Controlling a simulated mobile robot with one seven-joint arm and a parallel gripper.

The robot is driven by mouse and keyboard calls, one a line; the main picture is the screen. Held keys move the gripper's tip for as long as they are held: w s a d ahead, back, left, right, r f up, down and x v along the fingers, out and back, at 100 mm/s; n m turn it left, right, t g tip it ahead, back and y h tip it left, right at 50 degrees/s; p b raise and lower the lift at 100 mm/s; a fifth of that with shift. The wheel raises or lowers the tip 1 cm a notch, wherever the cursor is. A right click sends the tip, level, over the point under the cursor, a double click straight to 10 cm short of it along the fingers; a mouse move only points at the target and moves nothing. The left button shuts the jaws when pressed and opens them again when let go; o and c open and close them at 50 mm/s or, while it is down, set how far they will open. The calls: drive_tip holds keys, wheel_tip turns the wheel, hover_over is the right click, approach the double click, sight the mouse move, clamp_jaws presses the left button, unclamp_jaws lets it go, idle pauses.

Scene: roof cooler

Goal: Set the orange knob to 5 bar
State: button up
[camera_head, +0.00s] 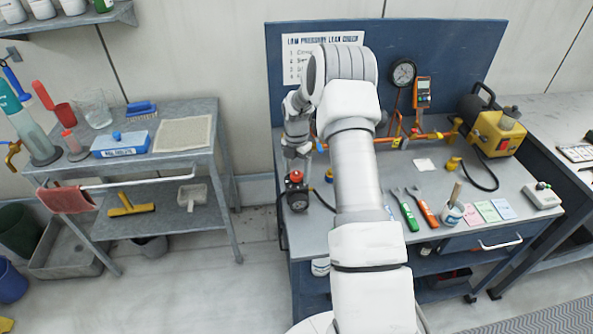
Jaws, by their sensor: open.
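A small regulator stands at the bench's left front edge. Its orange knob (295,176) is on top, and its round dark gauge (298,201) faces forward. The gauge reading is too small to make out. My arm reaches over the middle of the bench, and my gripper (297,163) points down just above the orange knob. The gripper is open, with nothing seen held in it. I cannot tell whether its fingers touch the knob or are beside it.
A larger gauge (403,73) and an orange meter (422,92) are at the back panel (455,45). Copper piping (430,137) runs to a yellow pump (498,132). Green and orange wrenches (425,208) lie right of my arm. A grey cart (180,107) stands left, beyond a floor gap.

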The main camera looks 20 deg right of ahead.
drive_tip(key=shift+c, duration=0.2)
clamp_jaws()
